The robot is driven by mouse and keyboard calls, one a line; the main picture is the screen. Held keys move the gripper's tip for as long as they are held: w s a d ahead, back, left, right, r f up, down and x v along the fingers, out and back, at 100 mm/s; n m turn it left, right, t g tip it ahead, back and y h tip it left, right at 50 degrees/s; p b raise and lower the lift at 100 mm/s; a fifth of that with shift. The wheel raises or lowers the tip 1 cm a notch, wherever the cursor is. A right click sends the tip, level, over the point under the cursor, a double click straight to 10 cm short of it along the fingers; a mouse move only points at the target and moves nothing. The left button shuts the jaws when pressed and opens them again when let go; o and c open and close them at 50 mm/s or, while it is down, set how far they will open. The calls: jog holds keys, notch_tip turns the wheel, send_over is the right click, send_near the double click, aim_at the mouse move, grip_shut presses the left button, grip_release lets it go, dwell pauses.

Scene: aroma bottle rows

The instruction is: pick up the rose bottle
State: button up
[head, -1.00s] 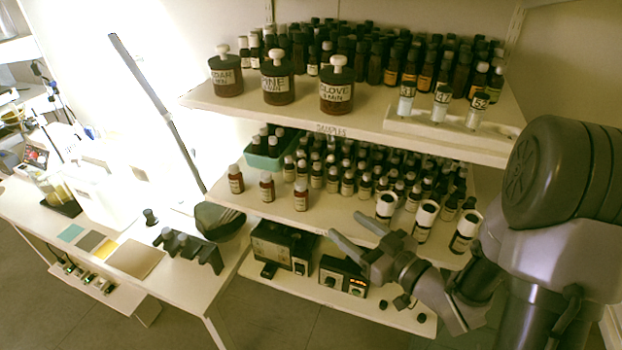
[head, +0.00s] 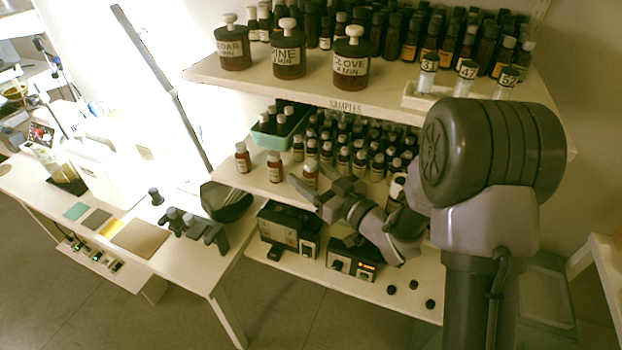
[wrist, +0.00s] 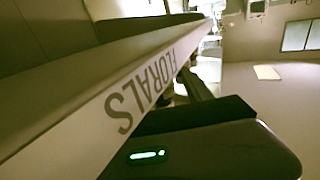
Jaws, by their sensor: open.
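Three brown bottles with pale caps stand spaced apart at the front left of the middle shelf in the head view: the left bottle (head: 242,158), the middle bottle (head: 274,169) and the right bottle (head: 310,179). Their labels are too small to read, so I cannot tell which is rose. My gripper (head: 313,173) is open and empty at the shelf's front edge, its fingers pointing toward the right bottle, which it partly overlaps in the picture. I cannot tell its distance from that bottle. The wrist view shows no bottle clearly.
A shelf edge marked FLORALS (wrist: 145,88) crosses the wrist view, close to the camera. Crowded small bottles (head: 365,150) and a green tray (head: 280,136) stand behind. The upper shelf (head: 300,90) hangs above; dark devices (head: 290,230) stand below.

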jog(key=x, duration=0.2)
jog(key=shift+w+a, duration=0.2)
jog(key=shift+w, duration=0.05)
grip_shut()
